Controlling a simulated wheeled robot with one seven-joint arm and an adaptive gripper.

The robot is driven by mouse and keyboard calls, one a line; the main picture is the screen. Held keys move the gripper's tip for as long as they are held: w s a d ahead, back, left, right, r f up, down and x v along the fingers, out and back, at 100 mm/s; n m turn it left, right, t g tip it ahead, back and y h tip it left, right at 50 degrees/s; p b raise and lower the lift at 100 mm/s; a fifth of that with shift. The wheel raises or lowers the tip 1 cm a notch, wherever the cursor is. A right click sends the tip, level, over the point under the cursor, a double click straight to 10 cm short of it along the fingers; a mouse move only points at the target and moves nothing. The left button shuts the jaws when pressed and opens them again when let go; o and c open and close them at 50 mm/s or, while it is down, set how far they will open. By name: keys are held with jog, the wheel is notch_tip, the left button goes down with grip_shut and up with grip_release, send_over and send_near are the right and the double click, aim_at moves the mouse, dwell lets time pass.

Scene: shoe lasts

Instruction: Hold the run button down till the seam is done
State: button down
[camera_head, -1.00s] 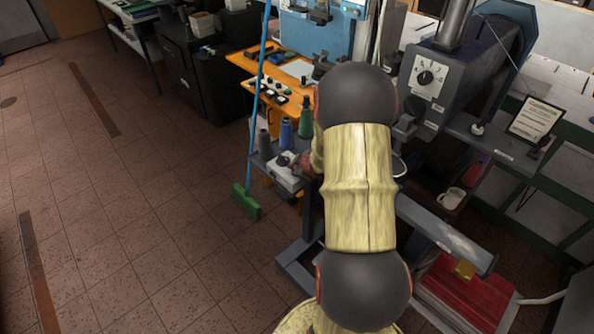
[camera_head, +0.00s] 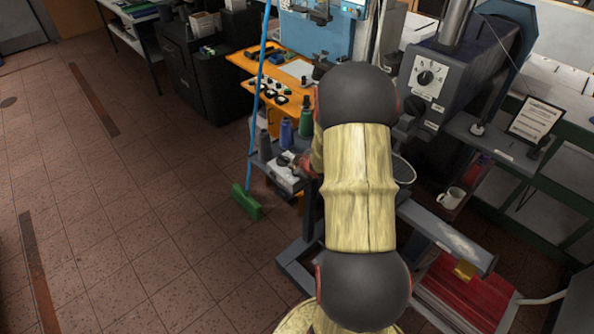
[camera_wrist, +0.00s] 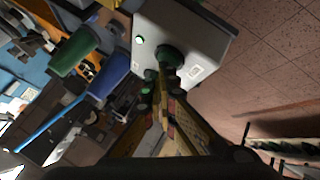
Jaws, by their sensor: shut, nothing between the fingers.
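The pale grey control box (camera_wrist: 195,28) fills the upper middle of the wrist view. A round dark green button (camera_wrist: 170,55) sits on its face, with a small bright green-white light (camera_wrist: 140,40) beside it. My gripper (camera_wrist: 168,78) is shut and empty, its fingertips at the button's near edge; I cannot tell whether they press it. In the head view the box (camera_head: 284,174) stands on a small grey shelf beside the machine, and my arm hides most of the gripper. The grey machine (camera_head: 440,75) with a dial stands to the right.
Thread cones, one blue (camera_head: 286,132) and one green (camera_head: 306,115), stand close behind the box. A blue-handled green broom (camera_head: 247,202) leans just left of the shelf. An orange bench (camera_head: 262,66) lies behind. The tiled floor at left is clear.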

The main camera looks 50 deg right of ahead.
jog(key=shift+r, duration=0.1)
jog(key=shift+r+p, duration=0.85)
jog(key=shift+p, duration=0.05)
jog(key=shift+r, duration=0.1)
notch_tip(320, 180, up, 5)
jog(key=p, duration=0.4)
jog(key=shift+p, duration=0.35)
